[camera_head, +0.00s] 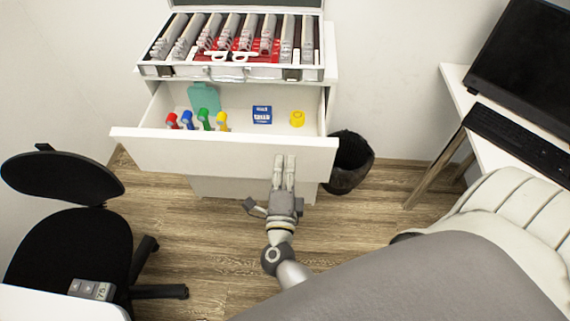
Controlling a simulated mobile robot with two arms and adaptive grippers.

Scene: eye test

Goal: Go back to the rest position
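My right gripper (284,172) is in front of the white drawer's front panel (205,152), with its two long fingers pointing up toward it. Its thumb is spread out to the left, and it looks open and empty. I cannot tell whether the fingertips touch the panel. My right arm comes in from the lower right. My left gripper is not in view.
The pulled-out drawer holds markers (204,120), a teal item (204,97), a blue box (262,115) and yellow tape (297,118). An open case (165,71) sits above. A black bin (349,161), black chair (75,245) and desk (456,82) stand around.

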